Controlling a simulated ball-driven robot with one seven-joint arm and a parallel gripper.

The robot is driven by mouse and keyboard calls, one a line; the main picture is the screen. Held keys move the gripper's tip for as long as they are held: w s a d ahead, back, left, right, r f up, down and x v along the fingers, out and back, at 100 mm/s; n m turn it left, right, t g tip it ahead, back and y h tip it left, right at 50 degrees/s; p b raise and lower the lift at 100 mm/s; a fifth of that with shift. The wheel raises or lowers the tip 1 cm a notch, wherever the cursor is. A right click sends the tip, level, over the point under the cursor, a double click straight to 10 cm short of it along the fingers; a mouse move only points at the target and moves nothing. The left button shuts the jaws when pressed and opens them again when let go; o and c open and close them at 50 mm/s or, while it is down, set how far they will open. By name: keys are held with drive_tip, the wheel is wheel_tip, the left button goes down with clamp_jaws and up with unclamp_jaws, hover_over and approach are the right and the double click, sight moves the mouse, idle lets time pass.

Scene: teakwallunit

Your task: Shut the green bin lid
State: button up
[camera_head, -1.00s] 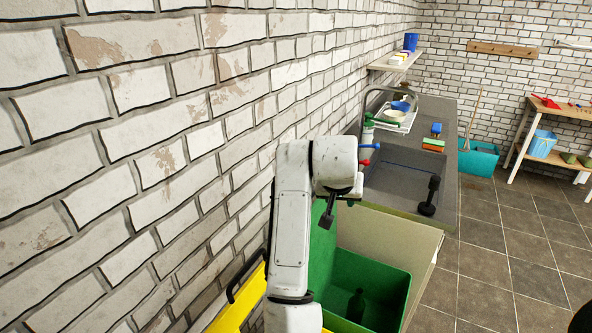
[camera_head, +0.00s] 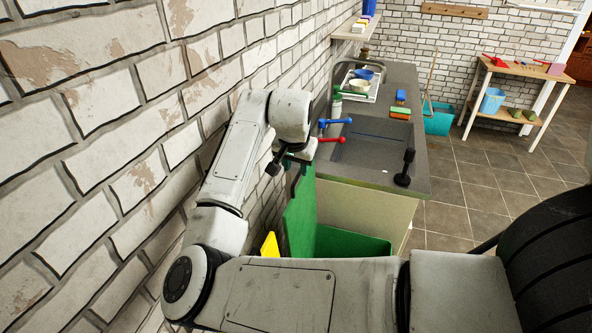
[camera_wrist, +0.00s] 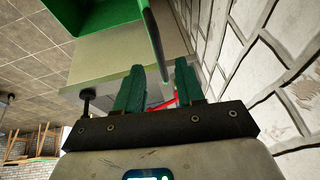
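The green bin (camera_head: 352,243) stands in front of the sink unit, partly hidden behind my arm. Its green lid (camera_head: 301,218) is up, standing nearly upright on the wall side. In the wrist view the green bin's rim shows at top left (camera_wrist: 105,18), and a dark curved bar (camera_wrist: 152,45), apparently the lid's handle, runs down toward my fingertips. My gripper (camera_wrist: 158,80) is open, with its two green fingers apart. The bar's lower end appears in the gap between them; I cannot tell whether they touch. In the head view my gripper (camera_head: 294,164) is near the lid's top edge, mostly hidden by my wrist.
A yellow lid (camera_head: 270,245) is beside the green one, nearer me. The brick wall (camera_head: 120,150) is close on the left.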

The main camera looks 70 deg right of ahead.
sight(297, 176)
drive_tip(key=shift+x, duration=2)
clamp_jaws()
